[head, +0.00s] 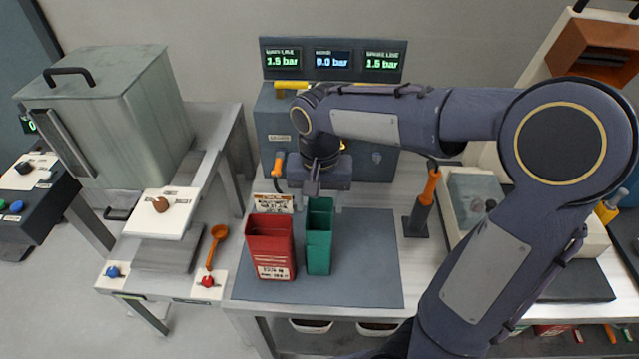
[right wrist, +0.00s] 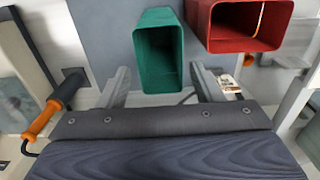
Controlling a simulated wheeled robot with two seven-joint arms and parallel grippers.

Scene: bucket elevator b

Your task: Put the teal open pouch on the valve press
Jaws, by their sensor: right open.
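The teal open pouch (head: 319,240) stands upright on the grey mat of the middle table, close to the right side of the red open pouch (head: 270,250). My right gripper (head: 323,191) is above and behind the teal pouch. In the right wrist view its open fingers (right wrist: 162,80) are spread to either side of the teal pouch (right wrist: 157,52), whose open mouth faces the camera. I cannot tell whether they touch it. The frames do not make clear which machine is the valve press. My left gripper is not in view.
A blue-grey unit with pressure displays (head: 333,60) is behind. An orange-handled tool (head: 427,195) stands in a dark holder at right. The mat's right part (head: 365,265) is clear.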

